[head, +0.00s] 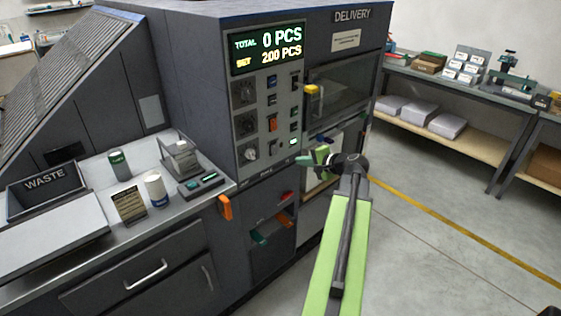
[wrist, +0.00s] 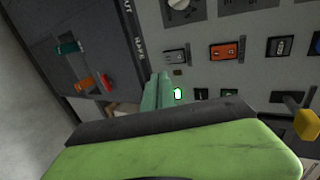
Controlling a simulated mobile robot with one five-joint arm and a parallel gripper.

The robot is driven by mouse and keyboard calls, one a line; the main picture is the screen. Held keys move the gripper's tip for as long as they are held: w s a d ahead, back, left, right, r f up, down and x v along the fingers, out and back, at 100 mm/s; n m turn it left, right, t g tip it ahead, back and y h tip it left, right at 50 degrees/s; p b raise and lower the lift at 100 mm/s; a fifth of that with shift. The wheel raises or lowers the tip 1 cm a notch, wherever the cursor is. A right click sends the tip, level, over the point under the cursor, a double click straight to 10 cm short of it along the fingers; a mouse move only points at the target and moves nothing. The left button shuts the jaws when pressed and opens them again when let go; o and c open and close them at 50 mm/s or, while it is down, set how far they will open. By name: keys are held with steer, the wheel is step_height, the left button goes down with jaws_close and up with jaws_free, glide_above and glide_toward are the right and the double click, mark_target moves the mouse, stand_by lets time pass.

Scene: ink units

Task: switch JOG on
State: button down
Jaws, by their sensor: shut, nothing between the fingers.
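The control panel (head: 268,120) is on the front of the dark machine, below the display. Its labels are too small to read, so I cannot tell which switch is JOG. An orange rocker switch (head: 272,122) sits mid-panel; it also shows in the wrist view (wrist: 228,50), with a grey switch (wrist: 176,56) beside it. A small green light (wrist: 178,93) glows near my fingertips. My gripper (head: 306,159) is shut and empty, in front of the panel's lower right corner. In the wrist view its green fingers (wrist: 157,92) point at the panel; contact cannot be told.
A yellow handle (head: 312,90) sticks out right of the panel. An orange lever (head: 225,207) juts out below left. Open floor lies to the right.

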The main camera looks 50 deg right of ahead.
steer(key=shift+s+d+r, duration=0.15)
steer(key=shift+s+d, duration=0.1)
steer(key=shift+d, duration=0.1)
steer(key=b, duration=0.4)
glide_toward(275, 154)
step_height(275, 154, down, 3)
steer(key=w, duration=0.6)
steer(key=shift+d+r, duration=0.1)
steer(key=shift+d, duration=0.05)
